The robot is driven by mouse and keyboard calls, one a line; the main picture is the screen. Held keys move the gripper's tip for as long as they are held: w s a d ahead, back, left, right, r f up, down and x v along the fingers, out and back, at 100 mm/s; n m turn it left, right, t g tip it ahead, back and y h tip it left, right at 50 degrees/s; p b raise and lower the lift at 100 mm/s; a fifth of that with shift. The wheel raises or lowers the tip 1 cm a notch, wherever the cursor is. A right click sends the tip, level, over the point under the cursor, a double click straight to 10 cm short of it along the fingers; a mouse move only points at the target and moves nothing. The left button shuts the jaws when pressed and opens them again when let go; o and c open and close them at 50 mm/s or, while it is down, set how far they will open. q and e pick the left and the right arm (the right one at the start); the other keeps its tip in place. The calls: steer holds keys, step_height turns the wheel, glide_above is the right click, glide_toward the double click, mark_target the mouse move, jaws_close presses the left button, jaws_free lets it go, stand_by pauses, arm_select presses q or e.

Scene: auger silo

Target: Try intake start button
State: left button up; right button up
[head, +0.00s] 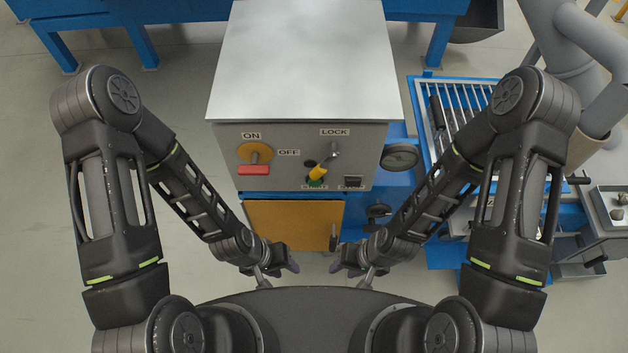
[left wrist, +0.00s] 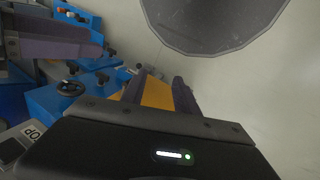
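The grey control box (head: 301,60) stands ahead of me in the head view, its front panel facing me. A green button (head: 316,182) sits low on the panel, partly covered by a yellow lever or tag (head: 318,170); the label below is too small to read. My left gripper (head: 291,263) is low in front of the yellow door, away from the panel. In the left wrist view its two purple-grey fingers (left wrist: 158,93) are apart with nothing held. My right gripper (head: 338,265) is just right of it, also away from the panel; its opening is unclear.
A red and yellow ON/OFF switch (head: 255,158) is at the panel's left, and a small dark switch (head: 353,181) at its right. The yellow door (head: 293,226) is below. Blue machinery with a grate (head: 450,105) stands to the right. Floor at left is clear.

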arm_select(q)
steer(key=shift+c, duration=0.2)
jaws_close()
stand_by(0.3)
stand_by(1.3)
